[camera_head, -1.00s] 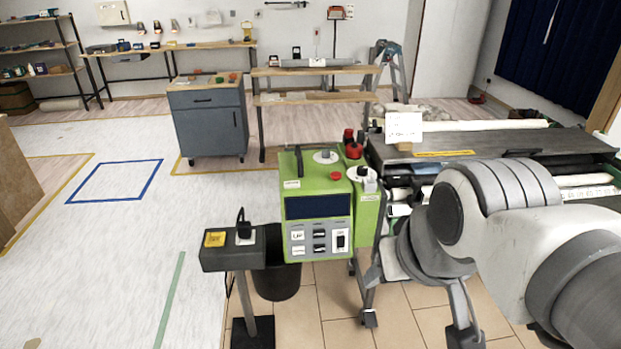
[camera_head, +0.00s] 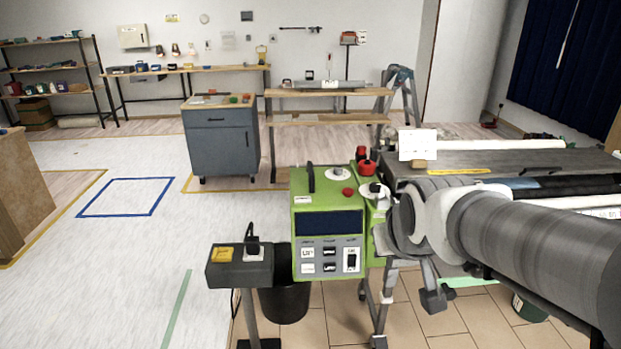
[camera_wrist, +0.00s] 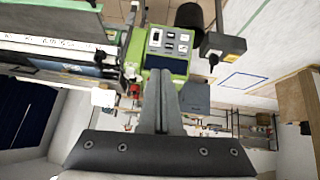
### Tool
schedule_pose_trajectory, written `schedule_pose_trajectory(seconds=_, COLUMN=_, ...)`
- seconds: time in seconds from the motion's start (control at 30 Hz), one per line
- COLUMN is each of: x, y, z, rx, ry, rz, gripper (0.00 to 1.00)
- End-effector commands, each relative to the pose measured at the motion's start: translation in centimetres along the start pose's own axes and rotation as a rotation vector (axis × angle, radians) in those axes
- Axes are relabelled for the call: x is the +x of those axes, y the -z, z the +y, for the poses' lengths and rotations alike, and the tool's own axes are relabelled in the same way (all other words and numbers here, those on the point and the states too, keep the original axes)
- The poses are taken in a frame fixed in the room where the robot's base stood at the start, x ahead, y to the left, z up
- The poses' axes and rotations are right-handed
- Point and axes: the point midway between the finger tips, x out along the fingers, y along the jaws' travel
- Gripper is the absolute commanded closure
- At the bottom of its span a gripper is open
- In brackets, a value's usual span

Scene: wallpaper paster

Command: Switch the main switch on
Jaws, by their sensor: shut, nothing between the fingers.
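The green control box (camera_head: 328,225) stands in the middle of the head view, with a dark display and a grey lower panel. A black rocker switch on a white plate (camera_head: 352,259) sits at the panel's right side. I cannot read which way it is set. In the wrist view the box (camera_wrist: 172,68) appears upside down, with the switch (camera_wrist: 155,38) on its panel. My gripper (camera_head: 437,299) is to the right of and below the box, apart from the panel. Its shut fingers (camera_wrist: 161,76) are empty and overlap the box in the wrist view.
A grey pedestal box (camera_head: 240,266) with a yellow button stands left of the control box. A black bin (camera_head: 284,302) is below, between them. The long pasting machine (camera_head: 500,163) fills the right side. Open floor (camera_head: 110,240) lies at the left.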

Motion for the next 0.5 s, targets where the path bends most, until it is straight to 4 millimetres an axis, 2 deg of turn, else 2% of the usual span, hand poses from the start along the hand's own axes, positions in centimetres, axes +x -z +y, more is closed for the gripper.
schedule_pose_trajectory(seconds=0.03, x=2.2, y=0.0, z=0.1, rx=-0.006, ry=-0.003, rz=0.012, gripper=1.0)
schedule_pose_trajectory(seconds=0.3, x=10.8, y=2.0, z=0.6, rx=-0.038, ry=-0.011, rz=0.128, gripper=1.0)
schedule_pose_trajectory(seconds=0.5, x=17.2, y=2.7, z=0.8, rx=-0.055, ry=-0.005, rz=0.216, gripper=1.0)
